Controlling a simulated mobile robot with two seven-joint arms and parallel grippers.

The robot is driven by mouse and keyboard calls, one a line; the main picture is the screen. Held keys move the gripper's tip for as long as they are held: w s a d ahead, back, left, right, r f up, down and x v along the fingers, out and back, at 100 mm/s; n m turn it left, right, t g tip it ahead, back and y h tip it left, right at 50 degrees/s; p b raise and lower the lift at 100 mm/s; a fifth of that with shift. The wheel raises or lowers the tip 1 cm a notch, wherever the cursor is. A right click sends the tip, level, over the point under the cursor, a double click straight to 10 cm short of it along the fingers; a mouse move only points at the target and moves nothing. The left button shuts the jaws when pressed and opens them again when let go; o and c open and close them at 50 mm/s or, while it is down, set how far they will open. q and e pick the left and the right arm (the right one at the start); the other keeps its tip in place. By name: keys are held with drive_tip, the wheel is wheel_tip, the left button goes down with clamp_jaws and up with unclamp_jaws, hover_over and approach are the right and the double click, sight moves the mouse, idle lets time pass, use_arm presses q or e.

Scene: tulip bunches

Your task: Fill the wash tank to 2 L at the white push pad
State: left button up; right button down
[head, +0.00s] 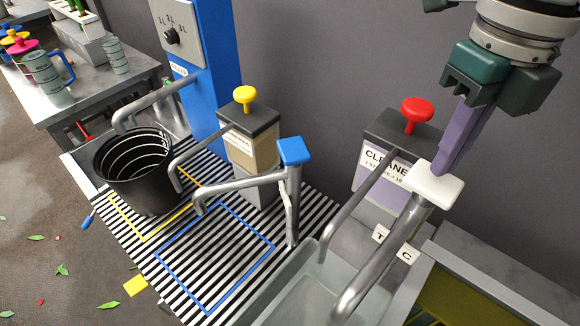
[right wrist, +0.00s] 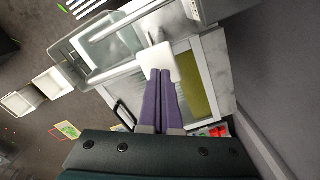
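The white push pad (head: 437,183) tops a thick metal tap whose spout (head: 365,275) curves down over the wash tank (head: 262,318), a pale translucent basin at the bottom edge. No stream shows from the spout; the water level cannot be read. My right gripper (head: 447,168) comes down from the upper right, its purple fingers together and empty, tips at the white pad. In the right wrist view the fingertips (right wrist: 160,72) overlap the edge of the white pad (right wrist: 158,60); contact cannot be told for sure. My left gripper is out of view.
A cleaner dispenser with a red knob (head: 416,112) stands close left of the right gripper. A blue-pad tap (head: 294,150), a yellow-knob dispenser (head: 245,97) and a black bucket (head: 130,175) stand further left around the striped grate (head: 225,240). A side table (head: 105,82) holds jugs.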

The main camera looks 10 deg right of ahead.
sight(436, 180)
drive_tip(key=shift+f+b, duration=1.3)
drive_tip(key=shift+f, duration=0.25)
idle(6.5)
